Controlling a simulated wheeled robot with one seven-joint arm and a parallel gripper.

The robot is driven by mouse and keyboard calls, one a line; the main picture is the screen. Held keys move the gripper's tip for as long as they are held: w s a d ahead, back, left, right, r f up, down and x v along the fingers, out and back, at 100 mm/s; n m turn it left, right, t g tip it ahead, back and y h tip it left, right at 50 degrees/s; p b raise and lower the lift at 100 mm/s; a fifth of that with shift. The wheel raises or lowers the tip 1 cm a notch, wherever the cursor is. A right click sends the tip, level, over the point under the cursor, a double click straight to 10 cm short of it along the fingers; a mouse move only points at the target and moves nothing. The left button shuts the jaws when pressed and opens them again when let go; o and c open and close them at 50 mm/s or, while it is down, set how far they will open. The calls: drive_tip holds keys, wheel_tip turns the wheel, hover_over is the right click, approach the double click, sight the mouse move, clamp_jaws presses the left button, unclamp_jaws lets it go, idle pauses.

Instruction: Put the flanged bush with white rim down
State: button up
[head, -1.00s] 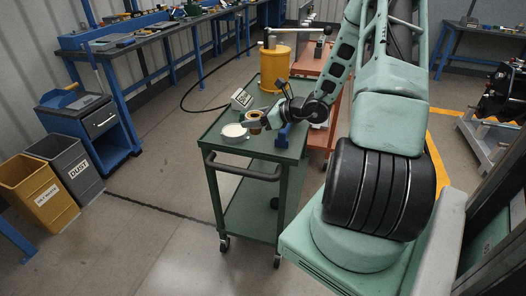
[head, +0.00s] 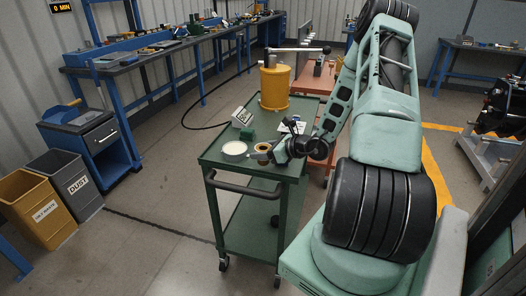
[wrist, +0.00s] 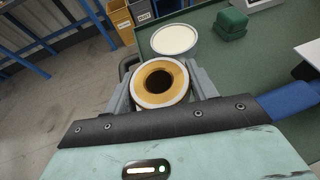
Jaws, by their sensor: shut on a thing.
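The flanged bush with white rim (wrist: 160,84) is held between the fingers of my gripper (wrist: 155,92), its round opening facing the wrist camera. It has a pale rim around an orange-brown ring and a dark bore. In the head view the bush (head: 262,148) is small, at the tip of my gripper (head: 262,154), over the front part of the green cart's top (head: 212,154). I cannot tell whether its underside touches the cart top.
A round dish with a white top (head: 234,149) stands just left of the bush. A blue object (wrist: 288,101) lies to the right in the wrist view. A yellow cylinder (head: 274,88) stands beyond.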

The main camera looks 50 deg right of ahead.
drive_tip(key=shift+f, duration=0.2)
drive_tip(key=shift+f+b, duration=0.5)
drive_tip(key=shift+f, duration=0.1)
drive_tip(key=o, duration=1.1)
drive_tip(key=shift+o, duration=0.2)
drive_tip(key=shift+r+p, duration=0.35)
drive_tip(key=shift+r, duration=0.1)
drive_tip(key=v, duration=1.2)
drive_tip(key=shift+r, duration=0.2)
